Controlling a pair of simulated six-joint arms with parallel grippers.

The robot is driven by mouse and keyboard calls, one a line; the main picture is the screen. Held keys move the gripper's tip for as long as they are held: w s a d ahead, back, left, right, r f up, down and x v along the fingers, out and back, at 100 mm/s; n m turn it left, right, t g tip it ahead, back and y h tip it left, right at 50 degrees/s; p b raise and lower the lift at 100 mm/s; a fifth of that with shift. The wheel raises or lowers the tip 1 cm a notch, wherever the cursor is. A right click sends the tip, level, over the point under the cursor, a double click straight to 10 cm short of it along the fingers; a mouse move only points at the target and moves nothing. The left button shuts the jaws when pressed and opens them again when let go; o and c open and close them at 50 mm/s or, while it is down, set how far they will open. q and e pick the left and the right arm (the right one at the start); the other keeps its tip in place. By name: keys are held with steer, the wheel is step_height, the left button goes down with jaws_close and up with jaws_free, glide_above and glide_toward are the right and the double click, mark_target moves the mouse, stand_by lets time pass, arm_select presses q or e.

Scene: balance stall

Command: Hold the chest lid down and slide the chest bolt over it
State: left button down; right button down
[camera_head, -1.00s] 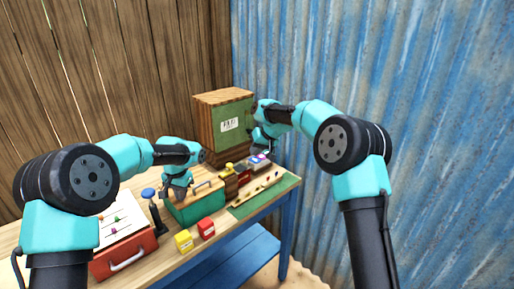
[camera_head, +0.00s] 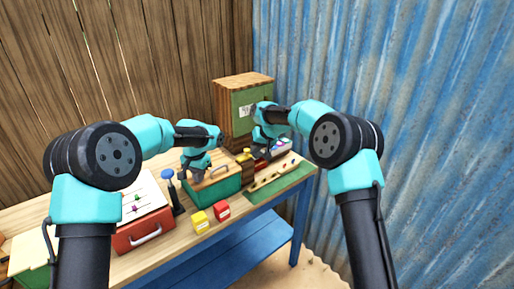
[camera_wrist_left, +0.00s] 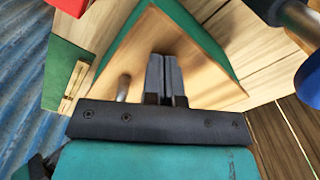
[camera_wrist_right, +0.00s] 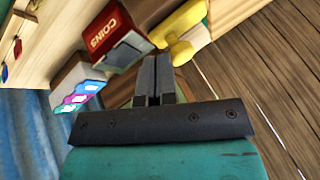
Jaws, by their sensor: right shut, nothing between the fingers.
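The chest is a green box (camera_head: 222,190) with a light wooden lid (camera_head: 221,178) and a metal handle, on the table in the head view. The lid (camera_wrist_left: 195,70) fills the middle of the left wrist view, its handle (camera_wrist_left: 123,88) beside the fingers. My left gripper (camera_wrist_left: 165,60) is shut and empty, fingertips over the lid; I cannot tell whether they touch. My right gripper (camera_wrist_right: 153,62) is shut and empty near a yellow knobbed piece (camera_wrist_right: 185,38), which may be the bolt. That yellow piece (camera_head: 244,155) stands behind the chest in the head view.
A red COINS box (camera_wrist_right: 112,32) is close to the right gripper. A green board with pegs (camera_head: 285,178) lies right of the chest. Yellow (camera_head: 200,222) and red (camera_head: 222,209) blocks stand in front. A blue-topped lever (camera_head: 173,190) stands left; a cabinet (camera_head: 240,90) is behind.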

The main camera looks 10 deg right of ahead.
mark_target(241, 158)
steer(key=shift+a, duration=0.1)
steer(key=shift+s+a, duration=0.55)
steer(key=shift+a, duration=0.35)
steer(key=shift+s+a, duration=0.5)
steer(key=shift+a, duration=0.35)
steer(key=shift+d, duration=0.6)
steer(key=w+d+v, duration=0.1)
steer(key=d+v, duration=0.1)
steer(key=v, duration=1)
steer(key=shift+f, duration=0.45)
steer(key=shift+d, duration=0.1)
arm_select(q)
step_height(241, 158, up, 10)
